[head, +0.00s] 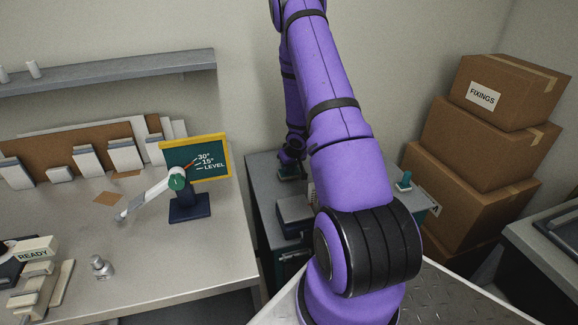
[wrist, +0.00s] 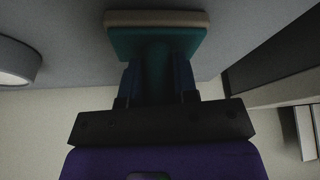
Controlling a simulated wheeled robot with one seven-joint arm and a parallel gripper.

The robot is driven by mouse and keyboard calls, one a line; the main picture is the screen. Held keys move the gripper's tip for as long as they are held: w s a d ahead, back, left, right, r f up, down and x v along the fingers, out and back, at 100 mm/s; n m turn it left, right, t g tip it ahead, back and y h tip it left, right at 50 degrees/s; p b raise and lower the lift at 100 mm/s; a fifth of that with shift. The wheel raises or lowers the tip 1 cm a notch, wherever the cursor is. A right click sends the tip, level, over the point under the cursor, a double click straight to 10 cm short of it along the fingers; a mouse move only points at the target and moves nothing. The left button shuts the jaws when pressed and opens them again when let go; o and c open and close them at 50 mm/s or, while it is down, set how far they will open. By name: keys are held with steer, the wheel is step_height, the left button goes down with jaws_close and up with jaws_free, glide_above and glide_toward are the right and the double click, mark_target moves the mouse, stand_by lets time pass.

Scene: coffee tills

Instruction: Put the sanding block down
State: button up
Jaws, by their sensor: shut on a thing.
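The sanding block (wrist: 155,42) has a teal body with a narrower grip and a tan layer along its far face. My gripper (wrist: 158,80) is shut on that narrower grip, with a dark blue finger on each side. In the head view my gripper (head: 291,160) is low over the left back part of a grey cabinet top (head: 262,175). Only a little teal of the block shows under it there. The block is at or just above the grey top; I cannot tell whether it touches.
A dark box-like thing (head: 295,212) stands in front of my gripper, partly behind my arm. Another teal-handled thing (head: 404,181) is on the cabinet's right side. Cardboard boxes (head: 470,150) are stacked at right. A workbench (head: 150,235) with an angle sign (head: 208,158) is at left.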

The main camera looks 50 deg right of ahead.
steer(key=shift+f, duration=0.25)
steer(key=o, duration=0.9)
steer(key=v, duration=1.2)
steer(key=s+a+r+h, duration=0.1)
steer(key=a+r+h, duration=0.1)
steer(key=a+r, duration=0.85)
steer(key=s+a+r+h, duration=0.15)
steer(key=a+r, duration=0.35)
steer(key=r, duration=1.1)
steer(key=s+a+r+n+y, duration=0.1)
steer(key=s+a+r, duration=0.2)
steer(key=s+a, duration=0.3)
steer(key=s+a+r+n+y, duration=0.1)
steer(key=s+a+r+y, duration=0.1)
steer(key=s+a, duration=0.4)
steer(key=s+a+r+n+t+y, duration=0.1)
steer(key=s+a+r, duration=0.3)
steer(key=s+a, duration=0.2)
steer(key=shift+s+a+y, duration=0.35)
steer(key=shift+s, duration=0.35)
